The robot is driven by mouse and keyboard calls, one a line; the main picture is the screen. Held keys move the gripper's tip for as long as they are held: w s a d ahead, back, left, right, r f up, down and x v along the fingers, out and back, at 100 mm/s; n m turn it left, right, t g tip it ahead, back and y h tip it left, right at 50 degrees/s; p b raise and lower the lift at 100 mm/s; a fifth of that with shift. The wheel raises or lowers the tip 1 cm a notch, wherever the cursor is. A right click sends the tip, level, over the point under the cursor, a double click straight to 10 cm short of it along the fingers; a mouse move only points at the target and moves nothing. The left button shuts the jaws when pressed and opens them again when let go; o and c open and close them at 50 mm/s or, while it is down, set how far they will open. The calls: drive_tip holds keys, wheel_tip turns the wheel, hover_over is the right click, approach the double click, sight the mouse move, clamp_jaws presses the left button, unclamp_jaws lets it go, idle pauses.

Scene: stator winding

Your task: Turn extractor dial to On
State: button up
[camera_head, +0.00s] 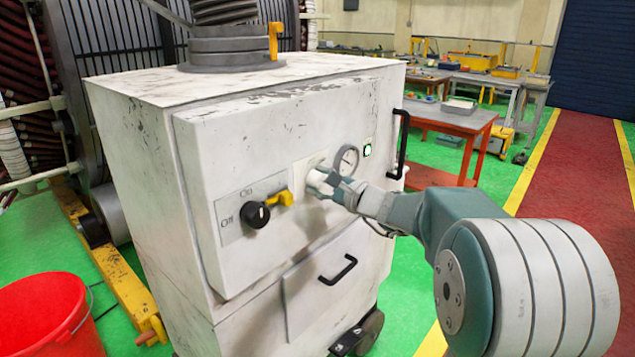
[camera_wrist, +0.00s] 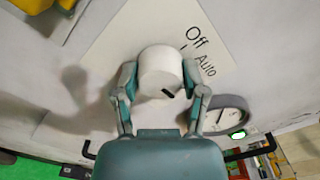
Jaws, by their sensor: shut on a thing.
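A white round dial (camera_wrist: 160,68) stands out from a pale plate marked "Off" and "Auto" in the wrist view; a third label is not visible. A black mark shows on the dial's edge at lower right. My gripper (camera_wrist: 159,82) is shut on the dial, one finger on each side. In the head view the dial (camera_head: 318,178) sits on the front of a white, scuffed cabinet (camera_head: 240,130), and my gripper (camera_head: 342,188) reaches it from the right. My fingers hide part of the dial and its plate there.
A black rotary knob (camera_head: 255,214) with a yellow piece (camera_head: 284,197) sits left of the dial, on a plate marked "On" and "Off". A round gauge (camera_head: 347,160), a lit green lamp (camera_head: 368,150) and a black handle (camera_head: 399,145) are to the right. A red bucket (camera_head: 45,310) stands at lower left.

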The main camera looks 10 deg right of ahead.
drive_tip(key=o, duration=1.1)
drive_tip(key=shift+d+f, duration=0.15)
drive_tip(key=shift+f, duration=0.2)
drive_tip(key=shift+o, duration=0.2)
drive_tip(key=shift+d+r, duration=0.1)
drive_tip(key=shift+r, duration=0.05)
drive_tip(key=shift+s, duration=0.1)
drive_tip(key=shift+s+r, duration=0.1)
drive_tip(key=shift+s, duration=0.2)
drive_tip(key=v, duration=1.1)
drive_tip(key=shift+d, duration=0.15)
